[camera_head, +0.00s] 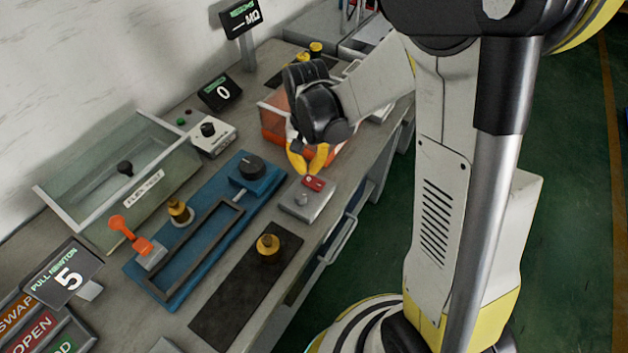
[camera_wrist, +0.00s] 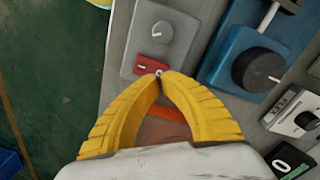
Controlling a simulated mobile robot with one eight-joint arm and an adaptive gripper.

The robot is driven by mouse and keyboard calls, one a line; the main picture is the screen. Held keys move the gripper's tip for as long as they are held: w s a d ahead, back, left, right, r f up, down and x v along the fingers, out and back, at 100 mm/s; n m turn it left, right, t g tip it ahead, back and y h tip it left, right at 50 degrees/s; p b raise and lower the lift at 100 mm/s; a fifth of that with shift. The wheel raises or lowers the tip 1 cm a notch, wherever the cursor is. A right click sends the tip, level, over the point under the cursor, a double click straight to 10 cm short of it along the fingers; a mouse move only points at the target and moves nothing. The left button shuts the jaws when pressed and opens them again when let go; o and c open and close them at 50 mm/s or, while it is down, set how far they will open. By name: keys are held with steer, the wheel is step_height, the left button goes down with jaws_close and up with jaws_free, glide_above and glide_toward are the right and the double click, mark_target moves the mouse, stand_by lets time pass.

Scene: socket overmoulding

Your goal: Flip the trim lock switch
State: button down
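A small grey box (camera_head: 302,204) stands near the bench's front edge, with a round dial (camera_wrist: 158,29) and a red plate (camera_head: 314,183) on top. The red plate also shows in the wrist view (camera_wrist: 150,66), with a small silver toggle tip by its right end. I take this to be the trim lock switch; no label is readable. My gripper (camera_head: 307,172) has yellow fingers and is just above the plate. In the wrist view its fingertips (camera_wrist: 161,75) come together right at the toggle tip. I cannot tell whether they touch it. The toggle's base is partly hidden.
A blue fixture (camera_head: 180,279) with a black knob (camera_head: 251,167) lies left of the box. A black mat (camera_head: 222,318) with a brass piece (camera_head: 268,247) lies in front. An orange-red bin (camera_head: 272,122) stands behind my gripper. A clear-walled tank (camera_head: 70,208) is at left.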

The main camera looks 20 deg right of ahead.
mark_target(308, 179)
steer(key=shift+f+b, duration=1.55)
steer(key=shift+f, duration=0.25)
stand_by(0.6)
steer(key=shift+r, duration=0.15)
step_height(308, 179, up, 7)
steer(key=p, duration=0.5)
stand_by(0.5)
steer(key=shift+r, duration=0.1)
steer(key=s+r+n+t, duration=0.4)
steer(key=s+r+t, duration=0.3)
steer(key=s+r, duration=0.5)
step_height(308, 179, up, 3)
steer(key=shift+s+f+n, duration=0.15)
steer(key=shift+s+n, duration=0.25)
